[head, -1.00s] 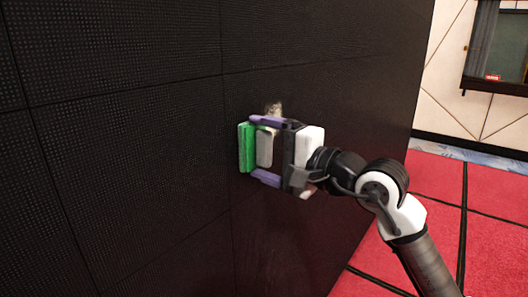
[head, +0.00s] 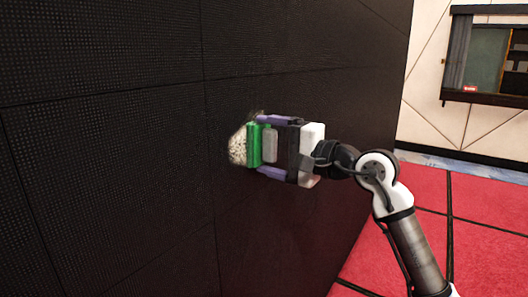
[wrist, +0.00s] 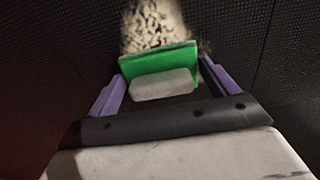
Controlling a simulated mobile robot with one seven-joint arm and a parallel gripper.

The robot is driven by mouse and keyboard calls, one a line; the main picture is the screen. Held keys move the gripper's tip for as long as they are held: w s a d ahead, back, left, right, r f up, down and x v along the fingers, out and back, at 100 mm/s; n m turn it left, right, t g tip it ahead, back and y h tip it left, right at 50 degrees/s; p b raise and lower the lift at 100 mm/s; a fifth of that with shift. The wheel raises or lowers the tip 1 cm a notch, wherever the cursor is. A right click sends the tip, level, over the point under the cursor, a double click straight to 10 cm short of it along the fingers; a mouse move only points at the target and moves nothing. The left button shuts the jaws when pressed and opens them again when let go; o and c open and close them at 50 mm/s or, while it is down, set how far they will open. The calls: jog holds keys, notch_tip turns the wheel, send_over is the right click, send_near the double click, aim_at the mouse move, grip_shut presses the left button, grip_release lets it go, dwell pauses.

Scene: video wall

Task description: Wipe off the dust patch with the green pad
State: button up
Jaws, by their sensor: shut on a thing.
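The dust patch (head: 238,147) is a pale, speckled smear on the dark wall. In the head view it shows to the left of the green pad (head: 254,146), with a faint bit above it. In the wrist view the dust patch (wrist: 153,25) shows beyond the top edge of the green pad (wrist: 158,64). The pad has a grey block (wrist: 161,84) on its near side, between the purple fingers. My gripper (head: 272,146) is shut on this block and holds the pad upright, facing the wall. I cannot tell whether the pad touches the wall.
The black panelled video wall (head: 110,150) fills the left and middle, with thin seams between panels. Red floor tiles (head: 420,230) lie to the right. A pale wall with a dark-framed window (head: 490,55) stands behind.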

jog(key=shift+w+d+f, duration=0.1)
jog(key=shift+w+d, duration=0.55)
jog(key=shift+w, duration=0.25)
jog(key=shift+w+d, duration=0.6)
jog(key=shift+w, duration=0.3)
jog(key=shift+s+b, duration=0.1)
jog(key=shift+b, duration=0.55)
